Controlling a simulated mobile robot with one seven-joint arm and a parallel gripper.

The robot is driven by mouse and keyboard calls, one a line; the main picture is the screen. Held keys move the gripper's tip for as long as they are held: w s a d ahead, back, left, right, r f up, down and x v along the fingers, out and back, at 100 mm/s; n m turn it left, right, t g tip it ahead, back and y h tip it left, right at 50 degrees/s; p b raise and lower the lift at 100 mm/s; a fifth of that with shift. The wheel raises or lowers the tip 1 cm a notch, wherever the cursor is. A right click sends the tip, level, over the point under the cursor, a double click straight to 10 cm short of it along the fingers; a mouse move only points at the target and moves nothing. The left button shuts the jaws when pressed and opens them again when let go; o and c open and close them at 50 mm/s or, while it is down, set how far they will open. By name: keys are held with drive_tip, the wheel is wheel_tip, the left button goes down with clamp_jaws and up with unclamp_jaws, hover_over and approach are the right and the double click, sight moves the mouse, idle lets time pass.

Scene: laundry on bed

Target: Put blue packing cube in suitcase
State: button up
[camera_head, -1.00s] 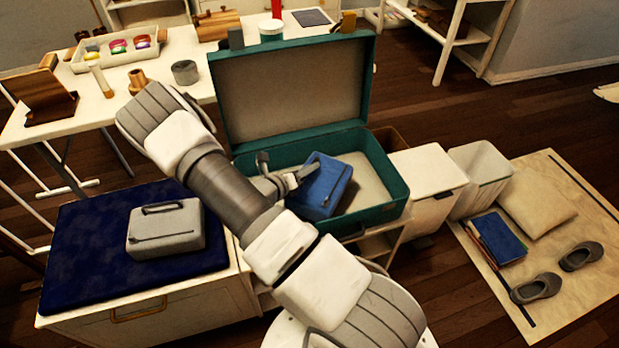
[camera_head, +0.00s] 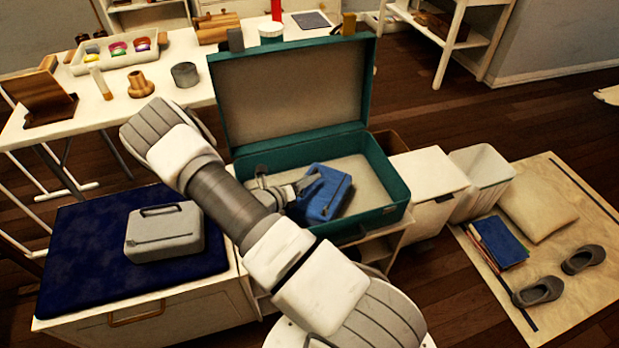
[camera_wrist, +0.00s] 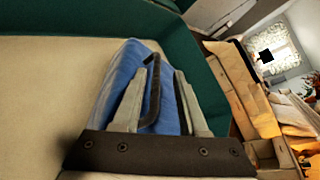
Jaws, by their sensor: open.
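The blue packing cube (camera_head: 326,192) lies inside the open teal suitcase (camera_head: 387,170), in the front part of its base. It also shows in the wrist view (camera_wrist: 122,65), close in front of my fingers. My gripper (camera_head: 302,186) is at the cube's left side, inside the suitcase. In the wrist view my gripper (camera_wrist: 163,92) has its two fingers apart, with the cube's dark handle (camera_wrist: 152,95) between them. Whether the fingers touch the cube cannot be told.
A grey packing cube (camera_head: 165,232) sits on the dark blue blanket (camera_head: 80,245) at the left. The suitcase lid (camera_head: 292,92) stands upright behind the base. White bins (camera_head: 482,178) stand to the right. The suitcase's beige floor (camera_head: 365,172) is bare behind and right of the blue cube.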

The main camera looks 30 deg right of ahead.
drive_tip(key=p+v, duration=0.2)
drive_tip(key=v, duration=0.9)
drive_tip(key=s+a+r+m+g+y, duration=0.1)
drive_tip(key=s+r+m+g+y, duration=0.2)
drive_tip(key=r+m, duration=0.6)
drive_tip(key=s+a+r+m+g+y, duration=0.1)
drive_tip(key=s+r+m+g+y, duration=0.2)
drive_tip(key=r+m, duration=0.55)
drive_tip(key=s+a+r+m+t+y, duration=0.3)
drive_tip(key=s+r+m, duration=0.3)
drive_tip(key=r, duration=0.3)
drive_tip(key=s+a+r+m+t+y, duration=0.4)
drive_tip(key=s+a+r+m+y, duration=0.1)
drive_tip(key=r, duration=0.4)
drive_tip(key=shift+s+a+m+t, duration=0.25)
drive_tip(key=shift+s+m, duration=0.3)
drive_tip(key=shift+s, duration=0.4)
drive_tip(key=shift+r, duration=0.15)
wheel_tip(320, 180, up, 18)
drive_tip(key=p, duration=1.8)
drive_tip(key=shift+a+f, duration=0.15)
drive_tip(key=shift+f, duration=0.1)
